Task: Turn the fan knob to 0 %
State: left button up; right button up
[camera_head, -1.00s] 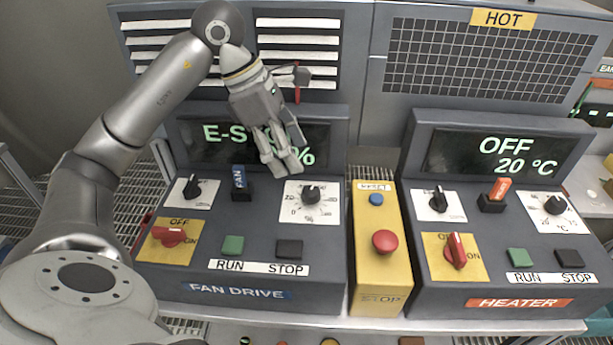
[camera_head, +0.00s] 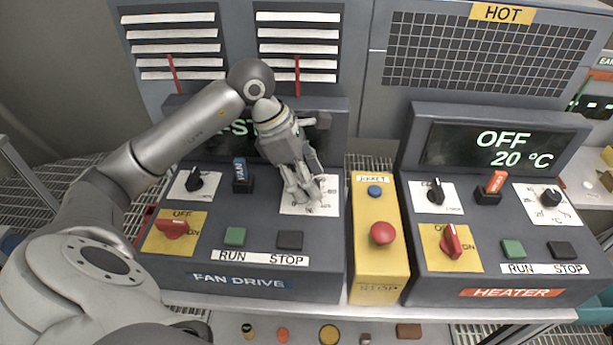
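The fan knob's white dial plate (camera_head: 322,207) is on the right side of the fan drive panel (camera_head: 325,262). The knob itself is hidden behind my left gripper (camera_head: 308,198). The gripper points down over the dial with its fingertips at the knob's place. I cannot tell whether the fingers are shut on the knob or only around it. The fan display (camera_head: 240,128) is mostly covered by my arm, and only part of its green text shows. My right gripper is not in view.
Right of the dial stands a yellow box with a red stop button (camera_head: 383,233) and blue reset button (camera_head: 375,191). A green RUN button (camera_head: 235,236) and dark STOP button (camera_head: 290,240) lie below. The heater panel (camera_head: 500,275) is at the right.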

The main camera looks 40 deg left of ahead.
pick_arm(q)
jog(key=c, duration=0.8)
jog(key=shift+o, duration=0.2)
jog(key=shift+f+n+t+b, duration=0.1)
jog(key=shift+n+t+b, duration=0.2)
jog(key=shift+n+b, duration=0.5)
jog(key=shift+d+n+y+b, duration=0.1)
jog(key=shift+n+y+b, duration=0.4)
jog(key=shift+n, duration=0.2)
jog(key=o, duration=1)
jog(key=shift+s, duration=0.1)
jog(key=shift+o, duration=0.2)
jog(key=shift+r, duration=0.2)
jog(key=v, duration=1.2)
jog(key=shift+s, duration=0.15)
